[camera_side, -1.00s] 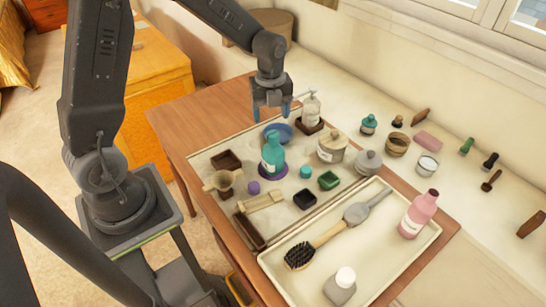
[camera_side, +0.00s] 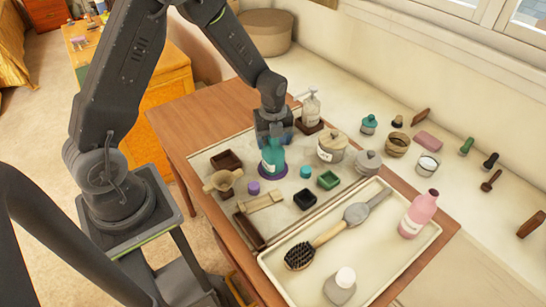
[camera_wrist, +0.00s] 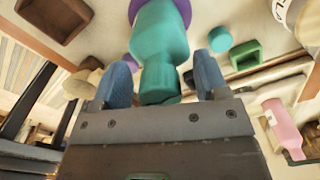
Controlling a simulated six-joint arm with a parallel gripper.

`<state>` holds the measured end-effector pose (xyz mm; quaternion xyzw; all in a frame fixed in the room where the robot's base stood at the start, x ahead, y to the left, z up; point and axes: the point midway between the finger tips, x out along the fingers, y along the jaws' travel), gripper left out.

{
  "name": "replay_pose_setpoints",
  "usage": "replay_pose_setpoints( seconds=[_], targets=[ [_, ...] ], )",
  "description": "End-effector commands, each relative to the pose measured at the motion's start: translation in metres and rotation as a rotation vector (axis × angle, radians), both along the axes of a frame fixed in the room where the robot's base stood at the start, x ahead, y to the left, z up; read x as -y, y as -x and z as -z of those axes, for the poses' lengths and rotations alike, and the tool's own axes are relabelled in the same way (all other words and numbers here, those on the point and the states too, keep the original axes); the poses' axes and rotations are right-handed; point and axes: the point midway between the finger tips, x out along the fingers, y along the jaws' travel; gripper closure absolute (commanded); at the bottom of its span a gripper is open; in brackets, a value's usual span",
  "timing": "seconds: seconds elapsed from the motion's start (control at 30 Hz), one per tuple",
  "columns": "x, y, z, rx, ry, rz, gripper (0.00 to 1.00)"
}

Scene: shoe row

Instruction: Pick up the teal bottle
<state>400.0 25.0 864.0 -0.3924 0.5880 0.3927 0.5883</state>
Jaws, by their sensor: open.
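The teal bottle (camera_side: 272,161) stands upright on a purple round base (camera_side: 272,173) on the grey mat. My gripper (camera_side: 272,137) is right above it in the side view and hides its top. In the wrist view the teal bottle (camera_wrist: 160,45) lies between the two blue fingers of my gripper (camera_wrist: 162,78), with its neck toward the palm. The fingers are open, with a gap visible on both sides of the neck.
A pump bottle (camera_side: 311,108) and a lidded jar (camera_side: 331,147) stand close behind and right. A wooden cup (camera_side: 222,182), a purple cap (camera_side: 254,187) and a green tray (camera_side: 328,180) are nearby. A pink bottle (camera_side: 418,214) stands on the white tray (camera_side: 400,262).

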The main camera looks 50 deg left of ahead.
Motion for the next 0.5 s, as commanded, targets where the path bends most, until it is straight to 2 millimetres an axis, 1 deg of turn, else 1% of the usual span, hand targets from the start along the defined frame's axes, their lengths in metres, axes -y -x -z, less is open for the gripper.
replay_pose_setpoints(
  seconds=[0.03, 0.07, 0.5],
  targets=[
    [0.0000, 0.0000, -0.0002, 0.000, 0.000, 0.000, 0.33],
    [0.0000, 0.0000, -0.0002, 0.000, 0.000, 0.000, 0.36],
    [0.0000, 0.0001, -0.0004, 0.000, 0.000, 0.000, 0.78]
  ],
)
